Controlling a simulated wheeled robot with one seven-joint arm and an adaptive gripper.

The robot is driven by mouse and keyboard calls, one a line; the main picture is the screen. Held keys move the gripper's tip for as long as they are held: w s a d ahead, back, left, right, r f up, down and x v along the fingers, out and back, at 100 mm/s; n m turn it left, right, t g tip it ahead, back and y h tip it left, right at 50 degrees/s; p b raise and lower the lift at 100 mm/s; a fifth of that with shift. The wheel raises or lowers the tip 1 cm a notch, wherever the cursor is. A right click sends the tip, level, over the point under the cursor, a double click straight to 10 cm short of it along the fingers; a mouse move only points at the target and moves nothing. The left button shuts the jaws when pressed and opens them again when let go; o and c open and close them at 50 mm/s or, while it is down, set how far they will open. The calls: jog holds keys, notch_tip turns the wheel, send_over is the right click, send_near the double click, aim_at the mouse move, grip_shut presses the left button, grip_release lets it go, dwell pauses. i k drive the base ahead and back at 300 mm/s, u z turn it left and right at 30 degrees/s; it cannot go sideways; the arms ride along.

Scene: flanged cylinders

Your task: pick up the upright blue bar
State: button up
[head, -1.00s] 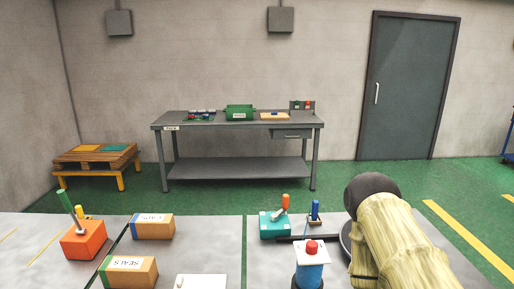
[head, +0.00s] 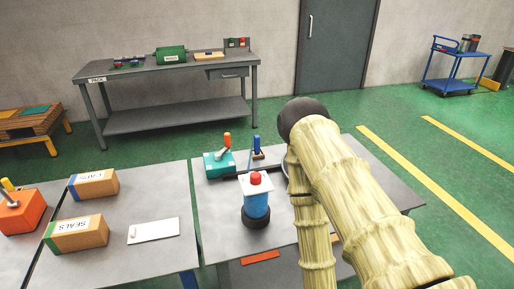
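The upright blue bar (head: 257,143) stands in a small base near the back of the right-hand grey table. It is just right of a teal box (head: 219,164) that has a grey lever and an orange upright handle (head: 227,140). My bamboo-patterned arm with a dark rounded joint comes in from the lower right, to the right of the bar. My gripper does not show in this view, so its state and what it holds cannot be seen.
A blue cylinder (head: 256,205) with a white plate and red cap stands in front of the bar. A workbench (head: 170,72) stands behind.

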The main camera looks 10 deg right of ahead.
aim_at(256, 152)
jog(key=z, duration=2.4)
jog(key=i, duration=1.65)
jog(key=u, duration=3.35)
